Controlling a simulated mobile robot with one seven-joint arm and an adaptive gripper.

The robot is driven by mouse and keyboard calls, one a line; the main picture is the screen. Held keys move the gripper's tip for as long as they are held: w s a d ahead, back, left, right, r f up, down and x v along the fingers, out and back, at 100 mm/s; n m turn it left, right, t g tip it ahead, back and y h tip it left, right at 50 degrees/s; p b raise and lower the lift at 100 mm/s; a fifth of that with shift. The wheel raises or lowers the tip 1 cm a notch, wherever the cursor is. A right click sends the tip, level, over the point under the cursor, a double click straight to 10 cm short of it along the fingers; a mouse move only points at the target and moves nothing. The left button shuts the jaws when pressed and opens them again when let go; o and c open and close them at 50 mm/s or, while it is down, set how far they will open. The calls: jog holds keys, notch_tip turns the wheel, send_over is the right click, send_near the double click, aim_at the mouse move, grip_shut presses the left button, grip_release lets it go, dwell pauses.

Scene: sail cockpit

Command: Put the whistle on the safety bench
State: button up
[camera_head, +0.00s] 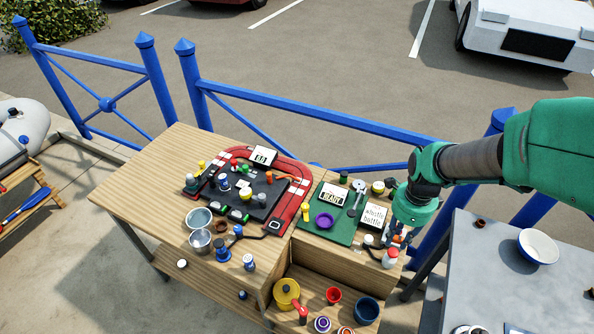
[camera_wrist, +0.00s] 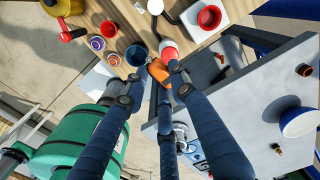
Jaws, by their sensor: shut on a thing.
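My gripper (camera_head: 398,238) is over the right end of the wooden bench (camera_head: 130,195), beside the grey table. In the wrist view my gripper (camera_wrist: 158,78) has its dark fingers closed around a small orange thing (camera_wrist: 159,71), which looks like the whistle. Its shape is partly hidden by the fingers. I cannot tell for sure which surface is the safety bench; the grey table (camera_head: 480,275) is at the right.
A red and white bottle (camera_head: 390,258) stands close to my gripper. A blue cup (camera_head: 366,309), a red cup (camera_head: 333,296) and a yellow pot (camera_head: 287,294) are on the lower shelf. A blue railing (camera_head: 320,112) runs behind.

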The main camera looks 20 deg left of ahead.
jog(key=s+a+m, duration=0.1)
jog(key=s+a, duration=0.9)
jog(key=a, duration=0.3)
jog(key=s+a, duration=1.1)
jog(key=a, duration=0.2)
notch_tip(320, 180, down, 10)
jog(key=shift+a+r, duration=0.1)
jog(key=shift+r, duration=0.05)
jog(key=b, duration=0.2)
send_over(263, 250)
jog(key=shift+f, duration=0.75)
jog(key=shift+f, duration=0.15)
jog(key=shift+f+b, duration=0.55)
jog(key=shift+f, duration=1.1)
